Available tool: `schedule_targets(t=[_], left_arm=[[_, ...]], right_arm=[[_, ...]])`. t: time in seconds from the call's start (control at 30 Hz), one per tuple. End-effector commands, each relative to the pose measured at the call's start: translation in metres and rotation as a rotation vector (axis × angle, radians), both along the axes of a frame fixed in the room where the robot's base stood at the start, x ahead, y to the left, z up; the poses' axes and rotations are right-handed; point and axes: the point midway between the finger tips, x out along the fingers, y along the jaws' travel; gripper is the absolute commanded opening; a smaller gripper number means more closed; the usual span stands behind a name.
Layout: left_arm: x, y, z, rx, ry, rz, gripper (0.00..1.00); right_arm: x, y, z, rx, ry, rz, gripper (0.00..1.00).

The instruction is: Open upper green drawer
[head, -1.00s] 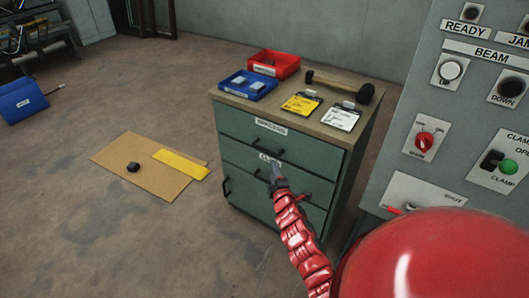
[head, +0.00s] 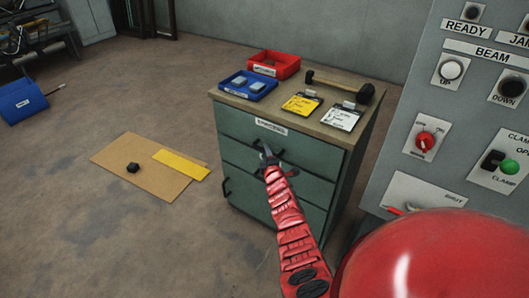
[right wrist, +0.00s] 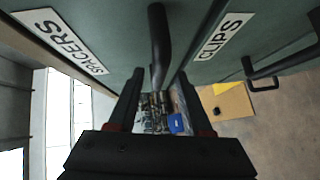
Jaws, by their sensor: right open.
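The green drawer cabinet (head: 330,190) stands in the middle of the head view. Its upper drawer (head: 235,122), labelled SPACERS, is shut, with its front flush. My right gripper (head: 268,152) is at this drawer's black bar handle, which it partly hides in the head view. In the right wrist view my right gripper (right wrist: 160,80) is open, and the black handle (right wrist: 158,40) of the upper drawer runs between its two fingers. I cannot tell whether either finger touches it. My left gripper is not in view.
A lower drawer's CLIPS label (right wrist: 222,36) and another handle (right wrist: 264,84) are close by. Red (head: 285,66) and blue (head: 236,89) bins, clipboards and a mallet (head: 340,86) lie on the cabinet top. A grey control panel (head: 395,150) stands at right. Floor left of the cabinet is mostly clear.

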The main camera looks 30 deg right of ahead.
Motion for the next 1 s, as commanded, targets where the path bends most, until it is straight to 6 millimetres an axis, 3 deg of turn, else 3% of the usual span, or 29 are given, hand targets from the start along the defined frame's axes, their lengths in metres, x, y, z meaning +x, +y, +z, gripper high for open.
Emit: schedule_targets(t=[0.3, 0.67, 0.93, 1.0], left_arm=[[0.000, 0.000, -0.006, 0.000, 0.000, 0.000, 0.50], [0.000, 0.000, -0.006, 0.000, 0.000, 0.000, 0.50], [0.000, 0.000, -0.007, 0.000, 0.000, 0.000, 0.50], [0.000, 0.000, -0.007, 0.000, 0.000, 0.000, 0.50]], right_arm=[[0.016, -0.006, -0.001, -0.001, -0.003, 0.001, 0.50], [0.017, -0.006, -0.001, -0.001, -0.003, 0.003, 0.50], [0.017, -0.006, -0.001, -0.001, -0.003, 0.003, 0.03], [0.017, -0.006, -0.001, -0.001, -0.003, 0.003, 0.00]])
